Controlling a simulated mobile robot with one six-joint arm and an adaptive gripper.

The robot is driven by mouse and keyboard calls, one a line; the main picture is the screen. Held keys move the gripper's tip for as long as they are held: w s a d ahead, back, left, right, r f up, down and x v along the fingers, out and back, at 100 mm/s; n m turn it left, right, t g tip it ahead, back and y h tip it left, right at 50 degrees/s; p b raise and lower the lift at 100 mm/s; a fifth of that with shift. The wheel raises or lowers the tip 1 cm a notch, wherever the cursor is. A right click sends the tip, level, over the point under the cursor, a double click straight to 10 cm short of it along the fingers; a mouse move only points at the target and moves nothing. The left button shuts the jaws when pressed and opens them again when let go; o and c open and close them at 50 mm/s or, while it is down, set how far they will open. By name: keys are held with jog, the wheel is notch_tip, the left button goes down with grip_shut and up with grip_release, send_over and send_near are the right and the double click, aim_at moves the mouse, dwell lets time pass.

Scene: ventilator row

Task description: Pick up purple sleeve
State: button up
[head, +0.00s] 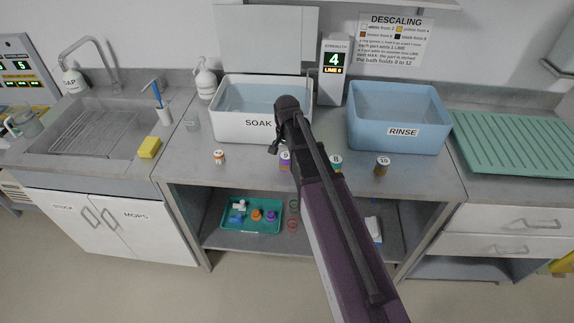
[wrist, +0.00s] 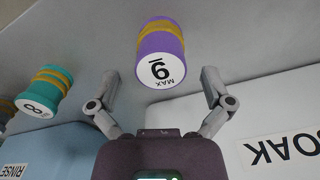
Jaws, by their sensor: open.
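My gripper (wrist: 161,76) is open. Its two fingers are spread to either side of the sleeve's near end, with gaps on both sides and nothing between them touching. In the head view my arm hides most of the gripper.
Behind are the white SOAK basin (head: 230,125) and blue RINSE basin (head: 365,132). A teal tray (head: 238,228) is on the shelf below.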

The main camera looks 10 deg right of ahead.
jog(key=shift+f+b, duration=1.15)
jog(key=shift+f, duration=0.3)
jog(key=c, duration=1.2)
